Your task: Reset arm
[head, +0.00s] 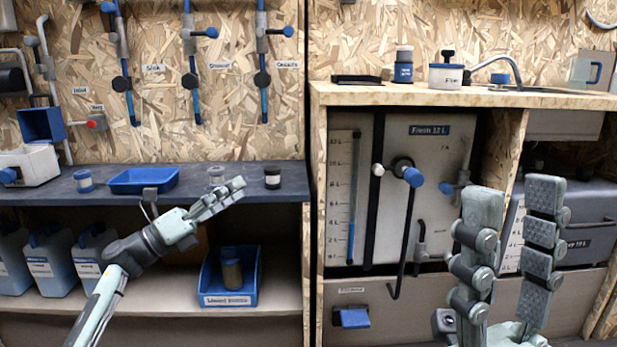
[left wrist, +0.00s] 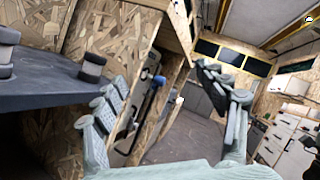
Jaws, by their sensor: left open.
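My left gripper (head: 228,192) is raised in front of the dark counter edge in the head view, pointing right and slightly up, with nothing in it. In the left wrist view my left gripper (left wrist: 163,78) has its two fingers spread wide with empty space between them. My right gripper (head: 515,192) stands upright at the lower right of the head view, its two padded fingers apart and nothing between them. It is in front of the water tank cabinet.
The dark counter (head: 200,187) holds a blue tray (head: 144,181) and small jars. A blue bin (head: 229,278) with a jar inside and several canisters stand on the lower shelf (head: 160,300). A water tank (head: 432,150) is on the right. The left wrist view shows open floor (left wrist: 185,140).

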